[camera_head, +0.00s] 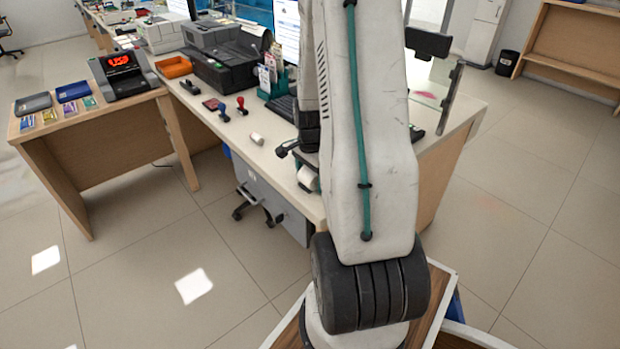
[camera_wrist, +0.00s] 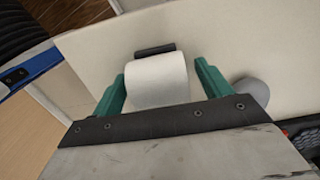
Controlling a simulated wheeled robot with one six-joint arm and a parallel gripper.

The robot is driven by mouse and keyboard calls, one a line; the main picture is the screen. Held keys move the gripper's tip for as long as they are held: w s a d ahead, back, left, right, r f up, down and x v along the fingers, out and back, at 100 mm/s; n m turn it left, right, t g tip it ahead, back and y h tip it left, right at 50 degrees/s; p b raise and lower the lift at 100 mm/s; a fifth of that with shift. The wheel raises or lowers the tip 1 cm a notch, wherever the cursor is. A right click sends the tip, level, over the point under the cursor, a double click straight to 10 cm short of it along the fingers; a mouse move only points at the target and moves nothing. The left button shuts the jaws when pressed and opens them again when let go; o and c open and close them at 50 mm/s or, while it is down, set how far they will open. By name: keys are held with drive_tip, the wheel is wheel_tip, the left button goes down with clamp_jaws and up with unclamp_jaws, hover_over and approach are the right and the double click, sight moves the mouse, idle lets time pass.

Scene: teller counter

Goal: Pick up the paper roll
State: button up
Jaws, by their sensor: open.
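The paper roll (camera_wrist: 158,82) is white and shows in the wrist view between the two green fingers of my gripper (camera_wrist: 161,80). The fingers are apart, one on each side of the roll, with a narrow gap visible at the right. Whether the left finger touches it, I cannot tell. In the head view a white roll (camera_head: 307,178) lies near the front edge of the counter, beside my arm, and looks like the same one. My gripper is mostly hidden behind my arm there.
A dark block (camera_wrist: 155,50) lies just beyond the roll, and a grey rounded object (camera_wrist: 252,91) sits to its right. On the counter (camera_head: 225,135) are a small white cylinder (camera_head: 257,139), two stamps (camera_head: 241,105), an orange tray (camera_head: 173,67) and a printer (camera_head: 222,60).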

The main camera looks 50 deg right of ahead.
drive_tip(key=c, duration=1.1)
drive_tip(key=shift+r, duration=0.1)
